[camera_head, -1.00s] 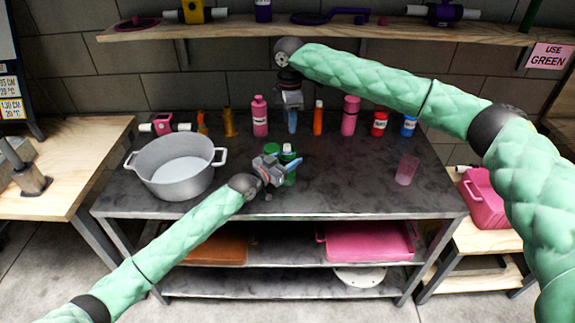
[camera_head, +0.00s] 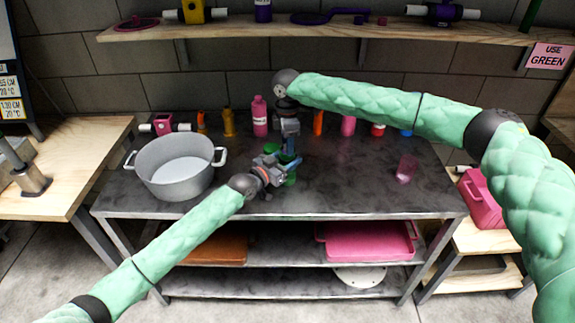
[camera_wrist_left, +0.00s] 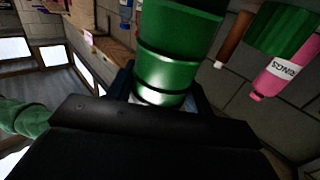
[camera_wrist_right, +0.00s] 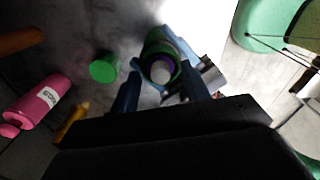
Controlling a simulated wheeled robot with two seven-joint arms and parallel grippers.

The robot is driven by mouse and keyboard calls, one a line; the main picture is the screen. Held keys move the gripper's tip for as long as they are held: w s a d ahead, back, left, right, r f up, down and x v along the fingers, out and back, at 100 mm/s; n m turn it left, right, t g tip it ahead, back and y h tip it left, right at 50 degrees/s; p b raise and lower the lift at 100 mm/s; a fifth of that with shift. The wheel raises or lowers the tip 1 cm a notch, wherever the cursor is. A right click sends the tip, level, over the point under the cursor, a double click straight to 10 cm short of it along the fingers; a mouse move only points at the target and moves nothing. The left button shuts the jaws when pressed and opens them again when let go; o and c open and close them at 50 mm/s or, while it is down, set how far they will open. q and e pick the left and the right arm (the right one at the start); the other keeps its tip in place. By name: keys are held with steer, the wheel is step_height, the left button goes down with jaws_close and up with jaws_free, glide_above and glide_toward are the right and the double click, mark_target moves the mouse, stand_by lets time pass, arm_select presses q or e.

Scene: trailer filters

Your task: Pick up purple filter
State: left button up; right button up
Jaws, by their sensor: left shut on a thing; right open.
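My left gripper (camera_head: 281,170) is shut on a green cylindrical container (camera_head: 291,180), which fills the top middle of the left wrist view (camera_wrist_left: 165,65). In the right wrist view the container (camera_wrist_right: 154,46) is open-topped. Inside its mouth a purple ring with a white centre (camera_wrist_right: 162,70) shows, apparently the purple filter; its lower part is hidden. My right gripper (camera_wrist_right: 160,95) is open above the container, fingers either side of the mouth, not visibly touching the filter. In the head view my right gripper (camera_head: 290,144) is just above the left one. A green lid (camera_wrist_right: 104,68) lies beside the container.
A grey pot (camera_head: 175,168) stands on the table's left. Several bottles, including a pink one (camera_head: 260,116), line the back. A clear pink cup (camera_head: 406,169) stands right. A purple-black device with white ends (camera_head: 440,14) is on the upper shelf.

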jaws_close()
steer(key=shift+r, duration=0.15)
step_height(320, 180, up, 18)
stand_by(0.6)
arm_select(q)
steer(key=o, duration=1.1)
